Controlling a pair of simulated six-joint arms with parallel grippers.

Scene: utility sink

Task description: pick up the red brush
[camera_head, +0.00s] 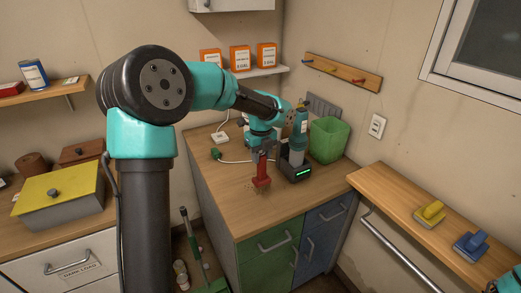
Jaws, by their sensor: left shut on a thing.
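The red brush (261,178) hangs upright below my left gripper (262,153), over the wooden counter in the middle of the camera_head view. My left gripper is shut on the upper part of the brush. The bristles point down close to the counter top; I cannot tell whether they touch it. The gripper covers the top of the handle. Only a piece of my right arm shows in the bottom right corner, and its gripper is out of view.
Just right of the brush, a teal bottle-like device (299,137) stands in a black dock (296,171) with a green light. A green bin (329,139) stands behind it. The counter's front left (222,190) is clear. Yellow and blue brushes lie on the right ledge (400,196).

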